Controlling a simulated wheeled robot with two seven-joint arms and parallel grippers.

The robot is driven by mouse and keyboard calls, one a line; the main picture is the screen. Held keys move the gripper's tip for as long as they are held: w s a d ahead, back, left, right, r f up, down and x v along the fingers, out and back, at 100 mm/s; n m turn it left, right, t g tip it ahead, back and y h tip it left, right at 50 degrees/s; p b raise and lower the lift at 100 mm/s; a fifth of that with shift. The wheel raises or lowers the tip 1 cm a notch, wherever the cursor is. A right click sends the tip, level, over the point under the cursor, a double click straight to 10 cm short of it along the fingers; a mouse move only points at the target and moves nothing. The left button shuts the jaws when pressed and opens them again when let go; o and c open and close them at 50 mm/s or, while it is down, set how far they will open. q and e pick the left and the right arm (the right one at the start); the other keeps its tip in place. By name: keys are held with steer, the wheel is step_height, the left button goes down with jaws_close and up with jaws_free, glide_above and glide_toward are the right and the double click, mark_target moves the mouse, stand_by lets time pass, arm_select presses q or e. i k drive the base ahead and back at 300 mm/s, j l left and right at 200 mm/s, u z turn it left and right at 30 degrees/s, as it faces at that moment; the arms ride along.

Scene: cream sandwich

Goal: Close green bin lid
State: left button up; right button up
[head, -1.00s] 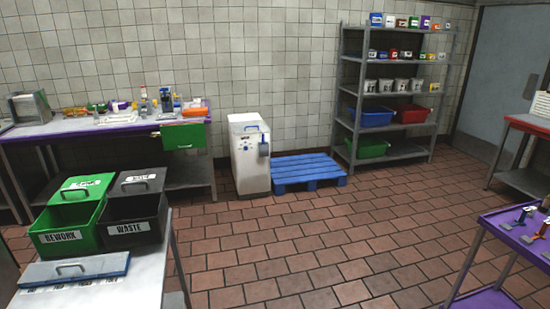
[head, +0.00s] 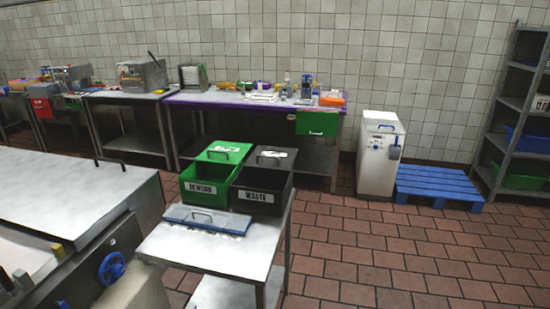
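The green bin (head: 205,194), labelled REWORK, stands on a small steel table in the head view, left of a black bin. Its green lid (head: 222,152) has a handle on top and is swung back toward the rear, so the front of the bin is open. Neither of my grippers is in view.
The black WASTE bin (head: 262,200) touches the green bin's right side. A blue-lidded tray (head: 208,218) lies in front of both on the steel table (head: 240,255). A large steel machine (head: 75,195) with a blue knob fills the lower left. Brick floor (head: 350,260) is free to the right.

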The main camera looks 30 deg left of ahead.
mark_target(222, 152)
steer(key=u, duration=0.3)
steer(key=i+l+u, duration=0.15)
steer(key=i+u, duration=0.25)
steer(key=i+l+u, duration=0.25)
steer(key=u, duration=0.15)
steer(key=i+l+u, duration=0.4)
steer(key=k+j, duration=0.1)
